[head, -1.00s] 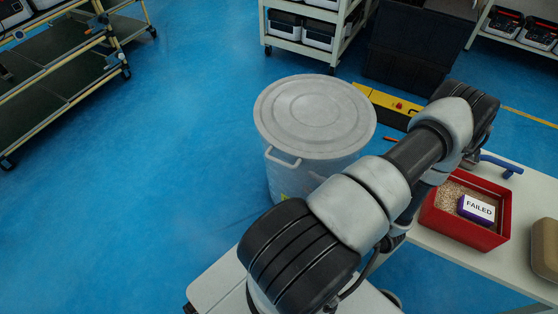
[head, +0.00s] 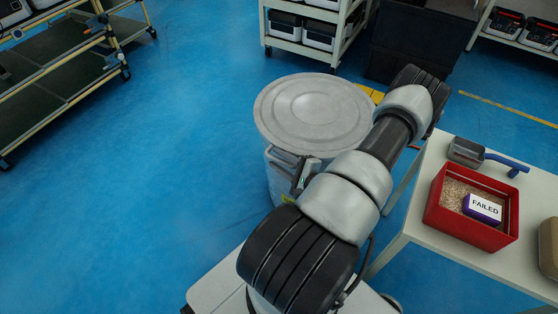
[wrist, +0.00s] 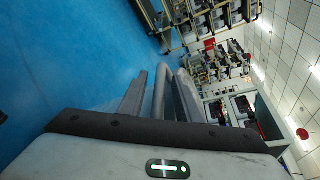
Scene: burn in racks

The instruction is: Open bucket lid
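The large pale grey bucket (head: 283,182) stands on the blue floor in the head view. Its round lid (head: 310,108) lies flat on top and looks closed. My gripper (head: 303,170) is at the near side of the bucket, just below the lid's rim and close to the side handle, which it partly covers. My arm hides the bucket's right side. In the wrist view my gripper (wrist: 160,80) has its grey fingers apart. A pale strip shows between them; I cannot tell what it is or whether they touch it.
A white table (head: 416,212) at the right holds a red bin (head: 470,238) with a box marked FAILED (head: 483,208) and a small grey container (head: 465,150). A white shelf cart (head: 300,50) and a dark crate (head: 405,45) stand behind the bucket.

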